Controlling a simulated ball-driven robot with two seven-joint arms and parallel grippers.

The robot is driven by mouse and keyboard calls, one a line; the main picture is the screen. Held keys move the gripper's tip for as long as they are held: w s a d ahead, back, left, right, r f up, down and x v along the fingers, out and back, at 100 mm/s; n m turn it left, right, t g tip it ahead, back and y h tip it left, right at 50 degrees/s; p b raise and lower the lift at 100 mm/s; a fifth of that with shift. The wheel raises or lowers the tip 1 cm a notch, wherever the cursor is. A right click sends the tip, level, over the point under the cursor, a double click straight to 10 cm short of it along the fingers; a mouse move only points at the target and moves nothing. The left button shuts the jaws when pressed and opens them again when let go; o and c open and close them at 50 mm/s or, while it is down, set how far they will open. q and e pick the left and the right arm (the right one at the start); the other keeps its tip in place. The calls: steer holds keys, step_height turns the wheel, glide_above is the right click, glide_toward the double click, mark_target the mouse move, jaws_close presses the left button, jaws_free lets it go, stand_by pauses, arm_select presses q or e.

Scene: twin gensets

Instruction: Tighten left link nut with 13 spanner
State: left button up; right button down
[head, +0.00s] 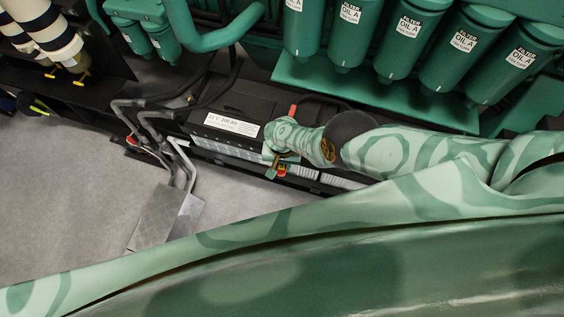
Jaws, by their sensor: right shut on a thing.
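My right gripper (279,167) reaches in from the right, over the front edge of the black battery (255,103) with a white 12 V label. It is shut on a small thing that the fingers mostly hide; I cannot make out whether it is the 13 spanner. A small orange-red and green patch shows at the fingertips. A red cable end (292,110) stands on the battery top just behind the wrist. I cannot pick out the left link nut. My left gripper is not in view.
Several green oil filters (352,28) hang above a green ledge (375,95) behind the arm. Black cables (205,88) cross behind. Grey floor (60,190) is clear at the left.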

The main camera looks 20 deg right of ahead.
steer(key=c, duration=2)
jaws_free()
jaws_close()
steer(key=shift+w+a+m+b, duration=0.3)
steer(key=shift+a+m+b, duration=0.15)
steer(key=shift+a, duration=0.15)
steer(key=shift+w+a+m+b, duration=0.25)
steer(key=shift+a+m+b, duration=0.1)
steer(key=shift+a+m, duration=0.15)
